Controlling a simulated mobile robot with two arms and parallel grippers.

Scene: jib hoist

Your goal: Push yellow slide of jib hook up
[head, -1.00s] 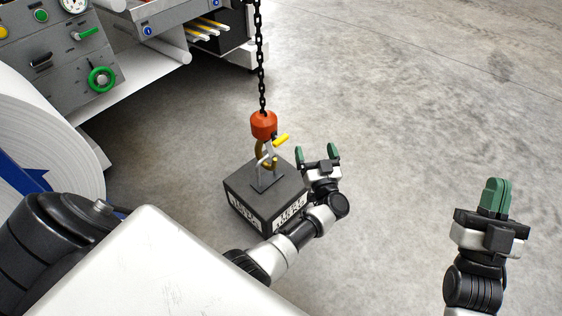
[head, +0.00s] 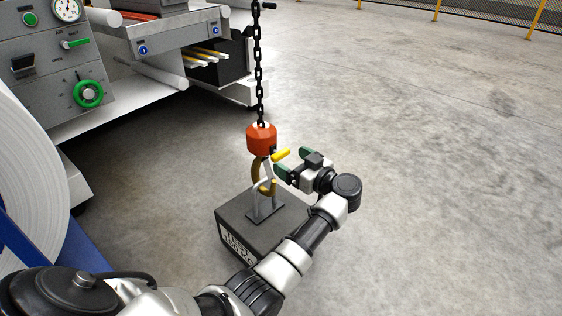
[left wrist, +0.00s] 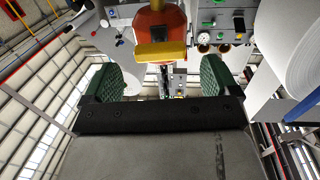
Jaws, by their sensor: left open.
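The jib hook hangs on a black chain (head: 258,75). It has an orange-red body (head: 262,138), a yellow slide (head: 281,154) on its right side and a brass-coloured hook (head: 256,177) below. My left gripper (head: 294,162) is open, just right of the hook and close to the slide, with green fingertips pointing towards it. In the left wrist view the yellow slide (left wrist: 160,52) lies ahead of and between the spread fingers (left wrist: 160,77), with the orange body (left wrist: 160,18) behind it. I cannot tell whether the fingers touch it. My right gripper is out of view.
A dark weight block (head: 232,218) with a metal handle (head: 262,210) stands on the floor under the hook. A grey machine panel (head: 45,75) and a large white roll (head: 30,170) are at the left. The floor at right is clear.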

